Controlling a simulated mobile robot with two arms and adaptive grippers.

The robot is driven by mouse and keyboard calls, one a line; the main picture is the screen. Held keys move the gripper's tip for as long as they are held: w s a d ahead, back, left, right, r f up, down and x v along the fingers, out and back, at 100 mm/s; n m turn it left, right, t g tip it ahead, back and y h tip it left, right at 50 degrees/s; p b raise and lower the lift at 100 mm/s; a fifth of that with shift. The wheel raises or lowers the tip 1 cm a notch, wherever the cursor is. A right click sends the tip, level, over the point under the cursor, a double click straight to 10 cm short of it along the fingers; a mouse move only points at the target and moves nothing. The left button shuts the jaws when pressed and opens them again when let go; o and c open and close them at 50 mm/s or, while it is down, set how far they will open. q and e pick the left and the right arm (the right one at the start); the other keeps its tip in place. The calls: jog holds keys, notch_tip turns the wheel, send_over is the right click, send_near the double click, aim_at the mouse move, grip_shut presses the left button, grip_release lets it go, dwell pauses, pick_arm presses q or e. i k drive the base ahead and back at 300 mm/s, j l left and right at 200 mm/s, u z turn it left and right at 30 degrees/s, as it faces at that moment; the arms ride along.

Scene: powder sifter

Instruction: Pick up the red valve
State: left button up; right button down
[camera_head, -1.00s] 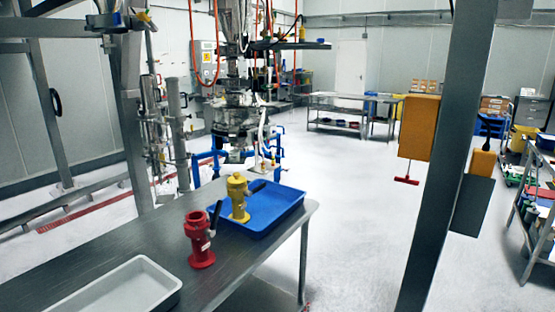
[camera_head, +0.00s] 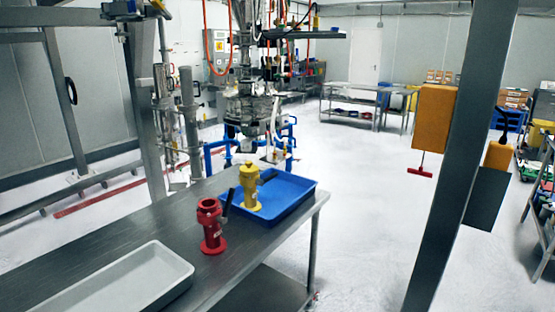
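A red valve (camera_head: 211,226) stands upright on the grey metal table (camera_head: 115,222), with a dark handle at its right side. It is close to the near left side of a blue tray (camera_head: 290,208). A yellow valve (camera_head: 249,187) stands upright in the blue tray, behind and to the right of the red valve. Neither of my grippers shows in the head view.
A pale grey tray (camera_head: 178,292) lies on the table's near left part. A dark upright post (camera_head: 455,165) stands right of the table. Sifter machinery (camera_head: 250,107) stands behind the table. The white floor (camera_head: 365,190) between table and post is clear.

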aim_at(209, 210)
jog(key=i+l, duration=0.8)
jog(key=i, duration=0.2)
